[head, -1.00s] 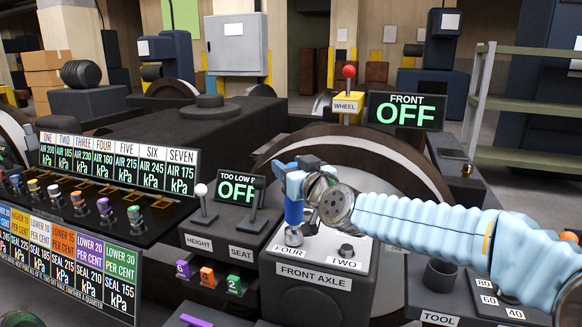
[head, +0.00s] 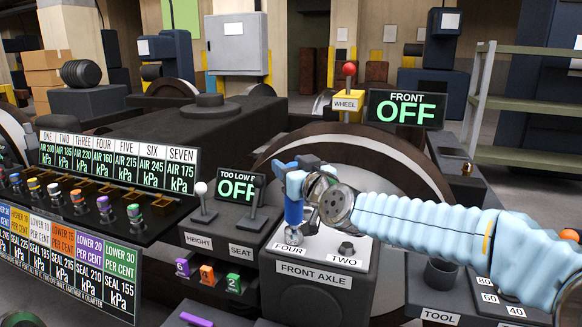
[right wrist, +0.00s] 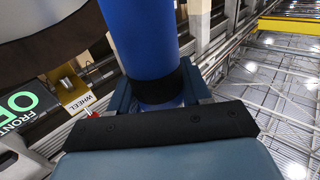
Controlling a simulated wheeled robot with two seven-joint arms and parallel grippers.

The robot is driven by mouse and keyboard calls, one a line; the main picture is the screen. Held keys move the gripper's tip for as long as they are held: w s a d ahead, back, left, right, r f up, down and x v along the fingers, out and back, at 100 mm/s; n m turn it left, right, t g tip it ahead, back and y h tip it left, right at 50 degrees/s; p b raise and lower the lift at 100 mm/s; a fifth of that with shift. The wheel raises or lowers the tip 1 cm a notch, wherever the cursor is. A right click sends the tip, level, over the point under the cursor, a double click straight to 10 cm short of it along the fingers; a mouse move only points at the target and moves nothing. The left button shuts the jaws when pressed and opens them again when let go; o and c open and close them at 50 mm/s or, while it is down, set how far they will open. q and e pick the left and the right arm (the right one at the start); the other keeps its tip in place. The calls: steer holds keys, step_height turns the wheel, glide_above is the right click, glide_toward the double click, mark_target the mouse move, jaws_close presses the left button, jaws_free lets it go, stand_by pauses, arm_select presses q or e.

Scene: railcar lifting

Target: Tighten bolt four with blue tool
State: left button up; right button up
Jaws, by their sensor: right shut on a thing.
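My right gripper (head: 303,178) is shut on the blue tool (head: 293,208), which hangs upright below the fingers. The tool's lower end is at the FOUR position on the grey FRONT AXLE block (head: 310,296), just behind the FOUR label (head: 289,249). Bolt four is hidden by the tool end, and I cannot tell whether they touch. In the right wrist view the blue tool (right wrist: 140,40) stands as a thick cylinder between the jaws. A second, dark bolt (head: 346,248) sits by the TWO label. My left gripper is not in view.
The TOOL holder (head: 440,275) stands right of the axle block, near a panel marked 80, 60, 40. HEIGHT and SEAT levers (head: 203,203) stand left. The FRONT display (head: 404,111) reads OFF. A large wheel (head: 400,165) rises behind the block.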

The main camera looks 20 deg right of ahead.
steer(key=shift+f, duration=0.1)
step_height(320, 180, up, 5)
steer(key=p, duration=0.5)
steer(key=shift+r, duration=1.1)
